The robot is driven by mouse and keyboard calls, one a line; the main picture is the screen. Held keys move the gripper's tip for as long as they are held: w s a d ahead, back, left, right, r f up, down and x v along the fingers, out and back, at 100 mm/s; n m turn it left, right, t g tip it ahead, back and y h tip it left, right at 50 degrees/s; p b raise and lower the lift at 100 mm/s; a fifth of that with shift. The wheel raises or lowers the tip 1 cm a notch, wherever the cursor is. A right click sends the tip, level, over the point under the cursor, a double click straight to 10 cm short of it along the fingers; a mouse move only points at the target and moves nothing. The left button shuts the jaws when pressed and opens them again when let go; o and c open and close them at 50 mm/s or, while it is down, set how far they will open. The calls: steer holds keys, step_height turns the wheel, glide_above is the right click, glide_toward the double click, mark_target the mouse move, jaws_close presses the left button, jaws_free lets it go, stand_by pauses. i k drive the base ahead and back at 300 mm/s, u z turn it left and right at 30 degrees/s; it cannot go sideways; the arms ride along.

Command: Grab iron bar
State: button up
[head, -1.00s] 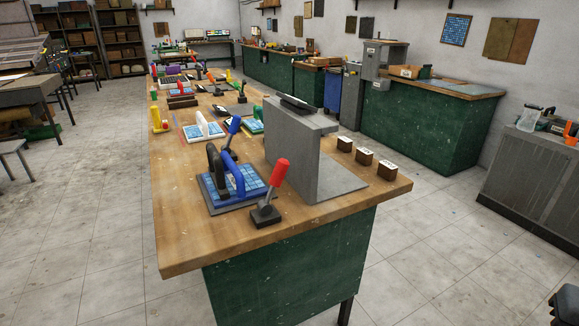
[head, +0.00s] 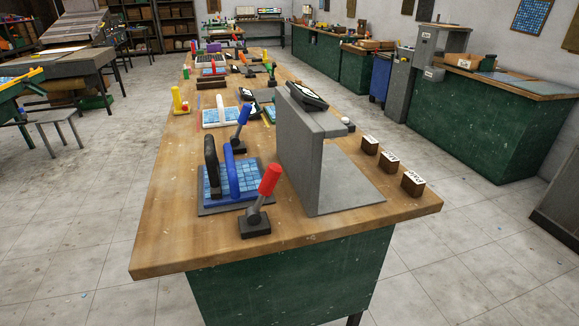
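I cannot pick out an iron bar with certainty. On the near end of the wooden workbench (head: 165,235) a black arched handle (head: 212,165) and a blue arched handle (head: 231,170) stand upright side by side on a blue mosaic sheet (head: 248,185). A red-handled lever (head: 266,190) on a dark block stands in front of the sheet, tilted right. A blue-handled lever (head: 242,118) stands behind it. My gripper is not in view.
A tall grey L-shaped block (head: 310,160) stands right of the sheet, with a dark device (head: 307,96) at its top. Three small brown labelled blocks (head: 389,162) line the right edge. A yellow piece (head: 179,101) is farther back.

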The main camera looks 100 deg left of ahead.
mark_target(212, 161)
steer(key=z, duration=0.05)
steer(key=k, duration=1.25)
steer(key=u, duration=0.85)
